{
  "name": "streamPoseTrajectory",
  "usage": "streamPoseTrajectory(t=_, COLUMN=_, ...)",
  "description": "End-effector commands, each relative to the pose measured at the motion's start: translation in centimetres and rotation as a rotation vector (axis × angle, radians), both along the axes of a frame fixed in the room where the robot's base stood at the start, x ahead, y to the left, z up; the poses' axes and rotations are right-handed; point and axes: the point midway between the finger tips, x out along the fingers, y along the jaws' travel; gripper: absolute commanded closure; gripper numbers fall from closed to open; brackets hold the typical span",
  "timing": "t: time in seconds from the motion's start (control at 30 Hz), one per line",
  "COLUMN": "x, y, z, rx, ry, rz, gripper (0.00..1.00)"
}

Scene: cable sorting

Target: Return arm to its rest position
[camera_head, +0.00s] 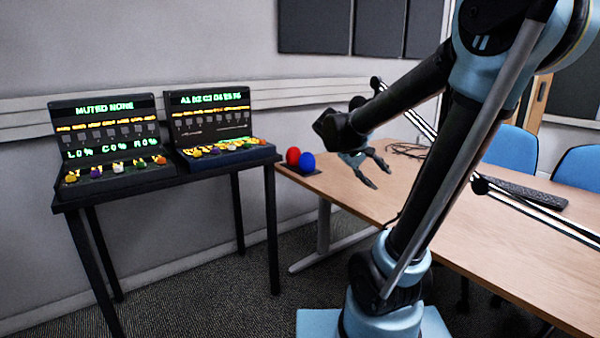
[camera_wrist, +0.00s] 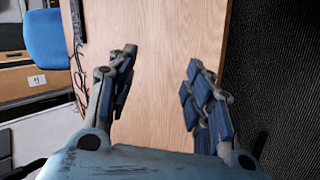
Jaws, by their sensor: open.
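My gripper (camera_head: 376,170) hangs over the left end of the wooden table (camera_head: 480,230) in the head view, at the end of my bent arm. Its two fingers are spread apart. In the wrist view my gripper (camera_wrist: 155,95) shows both fingers open, with only bare table top (camera_wrist: 155,40) between them. It holds nothing.
A red ball (camera_head: 293,155) and a blue ball (camera_head: 307,163) sit at the table's left corner. Two lit consoles (camera_head: 108,137) (camera_head: 222,122) stand on a black stand (camera_head: 150,185) at left. Cables (camera_head: 405,150), a keyboard (camera_head: 527,189) and blue chairs (camera_head: 512,148) are at right.

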Motion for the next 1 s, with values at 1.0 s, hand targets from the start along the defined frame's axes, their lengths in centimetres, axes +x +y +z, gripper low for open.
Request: streamPoseTrajectory(t=1.0, x=-19.3, y=5.3, z=-13.8, rx=0.784, ry=-0.04, rz=-0.207, gripper=0.53)
